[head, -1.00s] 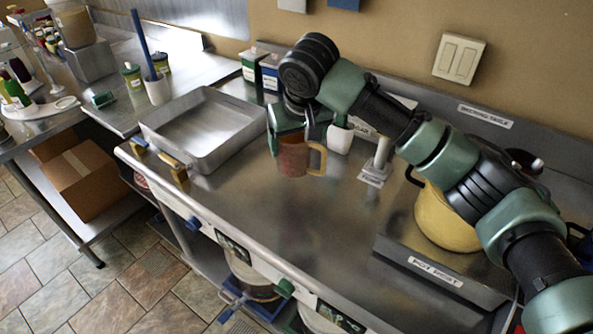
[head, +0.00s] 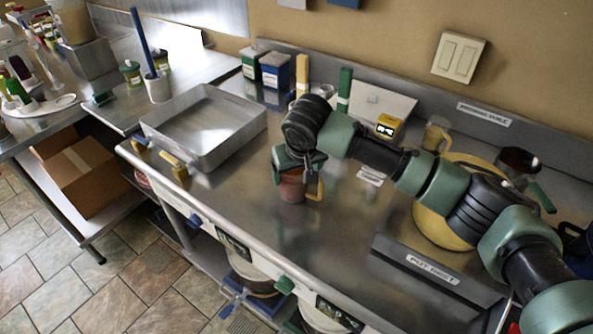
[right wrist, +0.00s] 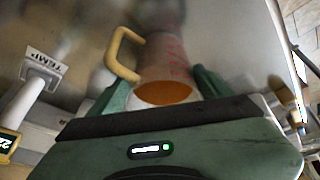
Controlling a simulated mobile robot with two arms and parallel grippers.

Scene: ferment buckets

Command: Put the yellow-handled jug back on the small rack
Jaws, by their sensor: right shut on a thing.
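The yellow-handled jug (head: 291,189) is a reddish-brown cup shape with a yellow handle on its right side. My right gripper (head: 297,168) is shut on it, over the steel counter's middle. The jug looks upright; I cannot tell whether its base touches the counter. In the right wrist view the jug (right wrist: 168,65) sits between the two green fingers, with red marks on its side and an orange round end toward the camera. I cannot make out the small rack for certain. My left gripper is not in view.
A large empty metal tray (head: 207,157) stands left of the jug. My arm crosses the counter's right part, partly covering a yellow round vessel (head: 432,222). A yellow display device (head: 388,125) and a dark green-handled jug (head: 518,160) stand behind. The counter's front middle is clear.

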